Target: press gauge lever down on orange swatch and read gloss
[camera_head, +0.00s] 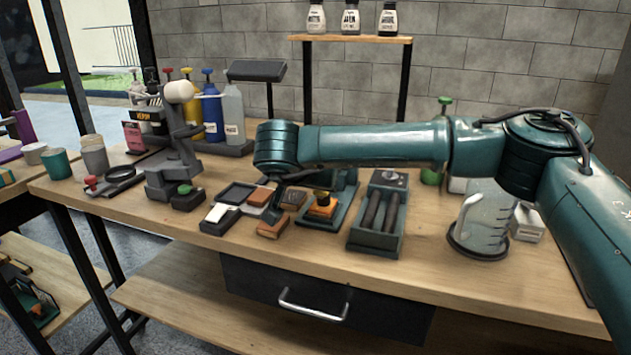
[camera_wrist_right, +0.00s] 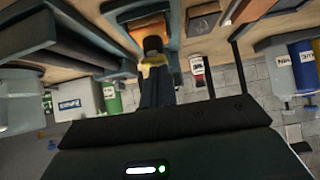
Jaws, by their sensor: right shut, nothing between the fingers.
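An orange swatch (camera_head: 321,211) lies on a teal-based device (camera_head: 345,203) at mid-table, and the swatch also shows in the right wrist view (camera_wrist_right: 150,28). A small yellow piece with a black knob (camera_wrist_right: 153,46), apparently the gauge lever, stands over the swatch. My right gripper (camera_wrist_right: 155,72) is shut and empty, with its dark fingers close to the yellow piece. I cannot tell whether they touch or how far the lever is down. In the head view the arm end hides much of the gripper. No gloss reading is legible. My left gripper is not in view.
A teal tray with dark rollers (camera_head: 377,212) stands right of the device. Brown blocks (camera_head: 272,227) and a white-topped block (camera_head: 219,214) lie left of it. A glass jug (camera_head: 481,222) stands right; a grey stand (camera_head: 177,140) and bottles are behind left. The front table edge is clear.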

